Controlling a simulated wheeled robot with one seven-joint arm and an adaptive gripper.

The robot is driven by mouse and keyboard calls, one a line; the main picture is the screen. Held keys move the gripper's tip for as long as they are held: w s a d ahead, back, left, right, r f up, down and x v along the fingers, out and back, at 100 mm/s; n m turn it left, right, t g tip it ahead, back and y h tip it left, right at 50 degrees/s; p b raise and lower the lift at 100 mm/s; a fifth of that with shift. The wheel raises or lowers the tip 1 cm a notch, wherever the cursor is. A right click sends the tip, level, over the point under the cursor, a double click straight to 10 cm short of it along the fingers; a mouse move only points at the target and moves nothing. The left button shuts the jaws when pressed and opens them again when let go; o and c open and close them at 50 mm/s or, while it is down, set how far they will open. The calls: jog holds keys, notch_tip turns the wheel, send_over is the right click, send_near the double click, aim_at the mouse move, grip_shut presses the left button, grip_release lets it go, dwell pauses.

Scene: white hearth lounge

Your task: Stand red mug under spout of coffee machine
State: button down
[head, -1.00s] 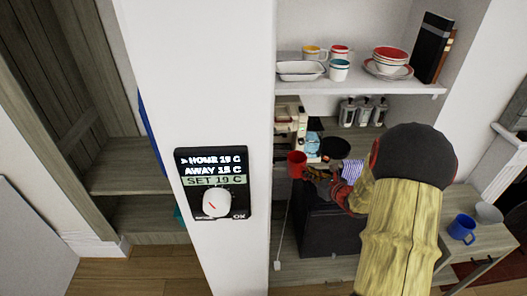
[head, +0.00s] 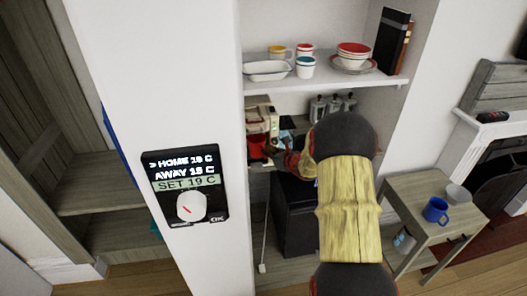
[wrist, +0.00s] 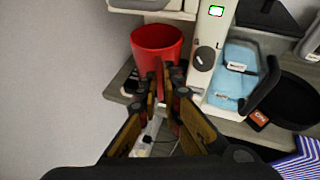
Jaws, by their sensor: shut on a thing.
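The red mug (head: 256,146) is upright at the front of the cream coffee machine (head: 257,113). In the wrist view the red mug (wrist: 150,38) is just beyond my fingertips, close beside the machine's pale front (wrist: 207,50) with its small green display. My gripper (wrist: 163,80) is shut on the near side of the mug, apparently at its handle, which the fingers hide. In the head view my gripper (head: 273,151) is small and partly hidden by my arm. The spout is not clearly visible, and I cannot tell whether the mug's base touches anything.
A blue cloth (wrist: 235,75), a black pan (wrist: 290,100) and a striped cloth (wrist: 302,160) lie right of the machine. A shelf (head: 330,82) with crockery hangs above. A white pillar (head: 100,60) stands left. A blue mug (head: 435,210) is on the side table (head: 410,188).

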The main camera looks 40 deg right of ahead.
aim_at(263, 156)
jog(key=w, duration=0.4)
jog(key=shift+w+d+f+b, duration=0.1)
jog(key=shift+d+f+b, duration=0.05)
jog(key=shift+f+b, duration=0.2)
jog(key=shift+f, duration=0.45)
jog(key=shift+f+b, duration=0.15)
jog(key=shift+b, duration=0.25)
jog(key=c, duration=2)
grip_release()
jog(key=shift+s, duration=0.2)
